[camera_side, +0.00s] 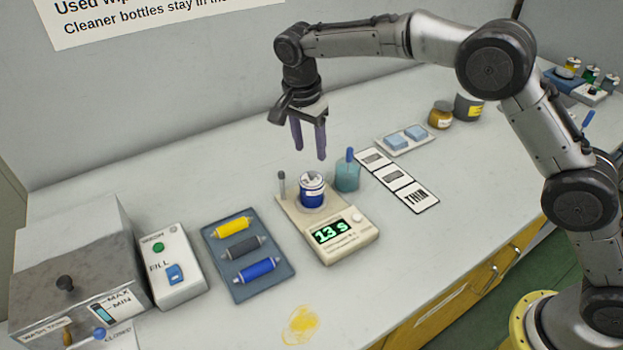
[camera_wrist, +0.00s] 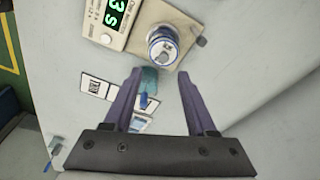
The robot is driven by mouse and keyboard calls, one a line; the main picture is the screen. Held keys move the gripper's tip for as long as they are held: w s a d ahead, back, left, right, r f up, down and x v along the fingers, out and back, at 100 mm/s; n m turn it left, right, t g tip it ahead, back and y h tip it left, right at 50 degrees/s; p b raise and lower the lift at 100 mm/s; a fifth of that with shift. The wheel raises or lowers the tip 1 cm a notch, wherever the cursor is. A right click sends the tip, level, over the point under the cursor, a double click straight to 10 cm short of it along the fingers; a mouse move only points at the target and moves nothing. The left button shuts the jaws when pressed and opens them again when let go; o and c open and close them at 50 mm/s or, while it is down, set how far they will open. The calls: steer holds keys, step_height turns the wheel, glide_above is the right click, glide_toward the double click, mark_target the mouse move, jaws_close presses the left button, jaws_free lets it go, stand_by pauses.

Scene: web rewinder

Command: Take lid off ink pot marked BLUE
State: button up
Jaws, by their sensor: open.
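A small blue pot (camera_side: 312,196) with a pale label band and a grey-white top stands upright on a cream device. It also shows in the wrist view (camera_wrist: 163,47). The lettering on it is too small to read, and I cannot tell whether its top is a lid. Several small pots, among them a yellow one (camera_side: 572,65) and a green one (camera_side: 590,74), stand on a rack at the far right; their labels cannot be read. My gripper (camera_side: 308,152) is open and empty, pointing down above the blue pot, apart from it. Its two purple fingers show in the wrist view (camera_wrist: 159,78).
The cream device (camera_side: 345,240) reads "13 s". A teal cup (camera_side: 347,178) with a blue stick stands beside the pot. Marked cards (camera_side: 397,180), a blue tray (camera_side: 275,285) of rollers, a button box (camera_side: 172,265) and a grey tank (camera_side: 70,260) lie around. A yellow stain marks the front bench.

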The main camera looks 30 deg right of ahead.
mark_target(312, 173)
steer(key=f, duration=0.5)
steer(key=w+d+f, duration=0.1)
steer(key=f, duration=0.2)
steer(key=shift+w, duration=0.1)
steer(key=shift+c, duration=0.4)
jaws_close()
